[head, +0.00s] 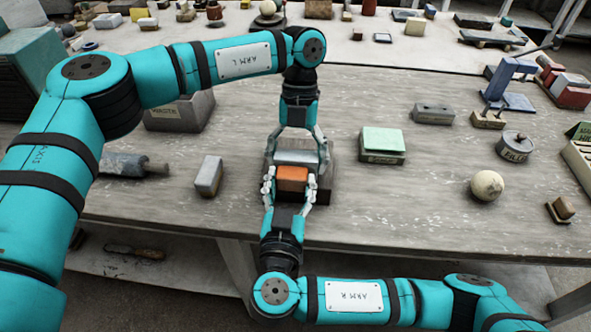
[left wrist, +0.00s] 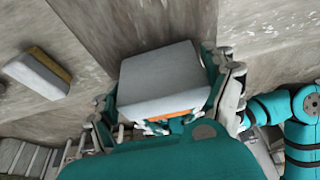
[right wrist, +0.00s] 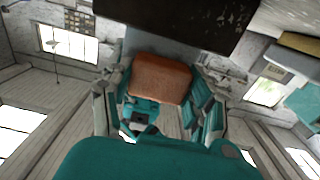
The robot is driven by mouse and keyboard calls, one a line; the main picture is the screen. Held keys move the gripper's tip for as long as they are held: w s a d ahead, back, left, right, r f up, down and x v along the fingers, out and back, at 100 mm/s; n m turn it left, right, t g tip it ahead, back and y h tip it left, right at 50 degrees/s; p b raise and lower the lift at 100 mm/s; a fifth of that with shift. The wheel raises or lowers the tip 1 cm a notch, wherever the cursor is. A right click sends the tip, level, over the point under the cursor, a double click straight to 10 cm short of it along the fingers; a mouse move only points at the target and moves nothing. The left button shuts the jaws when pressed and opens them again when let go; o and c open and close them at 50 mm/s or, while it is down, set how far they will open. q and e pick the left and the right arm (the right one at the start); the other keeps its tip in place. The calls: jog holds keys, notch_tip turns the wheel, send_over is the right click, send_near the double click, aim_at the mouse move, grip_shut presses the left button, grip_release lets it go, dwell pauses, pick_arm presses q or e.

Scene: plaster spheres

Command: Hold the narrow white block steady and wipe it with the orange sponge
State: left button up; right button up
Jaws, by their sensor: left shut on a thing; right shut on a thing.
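The white block (head: 298,157) is between the fingers of my left gripper (head: 298,146), which is shut on it from the far side. It also shows pale and flat-faced in the left wrist view (left wrist: 165,75). The orange sponge (head: 291,173) is in my right gripper (head: 290,183), shut on it from the near side. The sponge is right at the block's near side; whether they touch cannot be told. It fills the middle of the right wrist view (right wrist: 160,78), and an orange edge shows below the block in the left wrist view (left wrist: 181,113).
A dark grey-brown slab (head: 325,187) shows beside and below the block. Another pale block (head: 209,175) stands to the left. A green-topped box (head: 383,143), a ball (head: 487,185) and a lidded round tin (head: 515,146) are to the right. The near table front is mostly clear.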

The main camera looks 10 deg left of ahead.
jog(key=shift+w+d, duration=0.1)
jog(key=shift+d, duration=0.3)
jog(key=shift+a, duration=1.8)
jog(key=shift+d, duration=1.9)
jog(key=shift+a, duration=1.9)
jog(key=shift+d, duration=0.1)
jog(key=shift+s+d, duration=0.8)
jog(key=shift+d, duration=0.05)
jog(key=shift+w+a, duration=0.1)
jog(key=shift+w, duration=0.65)
